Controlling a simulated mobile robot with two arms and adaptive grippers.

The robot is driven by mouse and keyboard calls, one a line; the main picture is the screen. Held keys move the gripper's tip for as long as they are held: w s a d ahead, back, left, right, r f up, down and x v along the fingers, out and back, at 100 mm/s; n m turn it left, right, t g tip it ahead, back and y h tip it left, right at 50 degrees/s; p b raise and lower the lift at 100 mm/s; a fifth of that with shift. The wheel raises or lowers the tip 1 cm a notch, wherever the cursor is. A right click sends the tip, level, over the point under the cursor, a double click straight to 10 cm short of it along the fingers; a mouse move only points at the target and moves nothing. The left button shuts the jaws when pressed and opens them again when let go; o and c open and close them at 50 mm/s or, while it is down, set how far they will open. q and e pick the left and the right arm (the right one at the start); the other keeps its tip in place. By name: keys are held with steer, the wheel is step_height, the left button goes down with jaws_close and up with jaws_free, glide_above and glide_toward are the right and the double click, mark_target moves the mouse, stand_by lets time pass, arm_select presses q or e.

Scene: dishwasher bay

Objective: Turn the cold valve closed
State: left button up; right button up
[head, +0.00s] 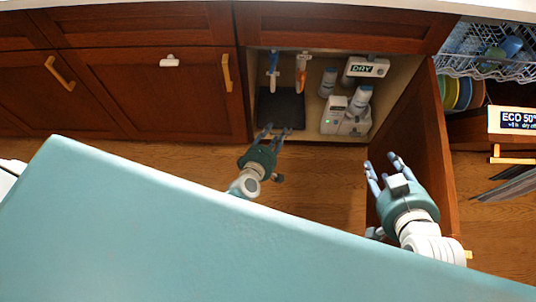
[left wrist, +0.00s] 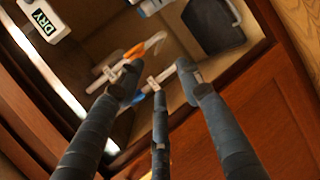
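The cold valve, with a blue handle (head: 273,66), hangs at the back left inside the open under-counter cabinet. Beside it on the right is a valve with an orange handle (head: 301,72). My left gripper (head: 274,133) is at the cabinet's front edge, its fingers spread and empty, pointing inward, apart from both valves. In the left wrist view the orange handle (left wrist: 153,43) shows beyond the fingertips. The blue handle (left wrist: 138,98) is partly hidden behind the fingers. My right gripper (head: 381,163) is open and empty, beside the open cabinet door.
A dark panel (head: 281,107) lies on the cabinet floor below the valves. White bottles stand to the right, with a box marked DRY (head: 365,67). The open cabinet door (head: 432,150) stands at right. A dish rack (head: 485,68) is beyond it. The teal surface (head: 180,230) fills the foreground.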

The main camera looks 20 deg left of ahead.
arm_select(q)
steer(key=s+f+m+g+h+p, duration=0.1)
steer(key=s+f+m+g+p, duration=0.2)
steer(key=s, duration=0.5)
steer(key=shift+s+d+f+m+p, duration=0.25)
steer(key=shift+f+m+p, duration=0.45)
steer(key=shift+m+p, duration=0.4)
